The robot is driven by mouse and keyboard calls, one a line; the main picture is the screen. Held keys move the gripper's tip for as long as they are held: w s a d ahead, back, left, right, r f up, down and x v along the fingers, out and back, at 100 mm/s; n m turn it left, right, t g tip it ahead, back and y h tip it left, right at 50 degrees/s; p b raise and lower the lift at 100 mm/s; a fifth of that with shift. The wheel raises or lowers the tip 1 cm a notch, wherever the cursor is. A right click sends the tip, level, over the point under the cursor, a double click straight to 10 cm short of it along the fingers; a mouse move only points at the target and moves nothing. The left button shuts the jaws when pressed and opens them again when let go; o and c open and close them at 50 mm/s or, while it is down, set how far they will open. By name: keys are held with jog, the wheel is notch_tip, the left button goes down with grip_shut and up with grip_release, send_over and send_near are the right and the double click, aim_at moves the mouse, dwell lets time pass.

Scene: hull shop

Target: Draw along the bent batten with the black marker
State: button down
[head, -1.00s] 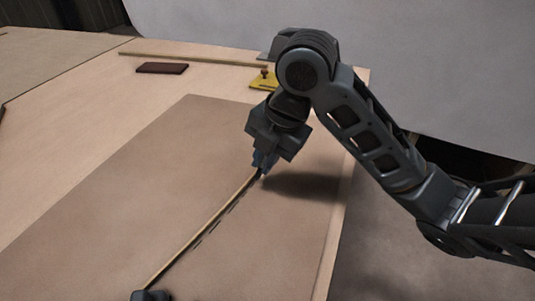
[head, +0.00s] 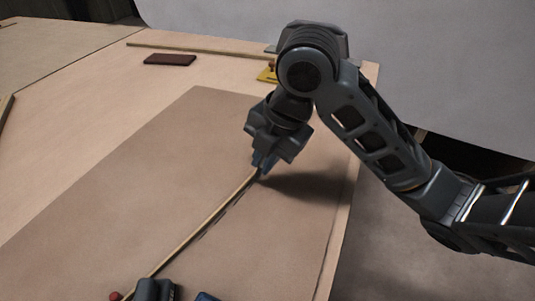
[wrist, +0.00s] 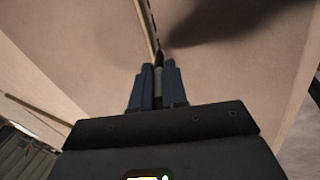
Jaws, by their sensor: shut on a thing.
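The bent batten (head: 200,229) is a thin tan strip lying across a large brown sheet (head: 110,215); it also shows in the wrist view (wrist: 144,25). My gripper (head: 262,168) points down at the batten's far end. In the wrist view its blue fingers (wrist: 158,78) are shut on the dark marker (wrist: 158,60), whose tip is low beside the batten. Contact with the sheet cannot be told. Dark broken marks run along the batten's right side; ink and shadow are hard to separate.
A dark block (head: 155,289) sits at the batten's near end, with a red knob (head: 115,296) and a blue-black thing (head: 206,297) beside it. A dark red block (head: 170,59), a long strip (head: 200,50) and a yellow object (head: 267,75) lie at the back. The table ends at right.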

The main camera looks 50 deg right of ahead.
jog(key=shift+s+a, duration=0.1)
jog(key=shift+a, duration=0.3)
jog(key=shift+s+a, duration=0.1)
jog(key=shift+a, duration=0.45)
jog(key=shift+a, duration=0.1)
jog(key=shift+a, duration=0.45)
jog(key=shift+s+a, duration=0.1)
jog(key=shift+a, duration=0.05)
jog(key=shift+s+a, duration=0.1)
jog(key=shift+a, duration=0.45)
jog(key=shift+a, duration=0.15)
jog(key=shift+s+a, duration=0.1)
jog(key=shift+a, duration=0.4)
jog(key=shift+a, duration=0.2)
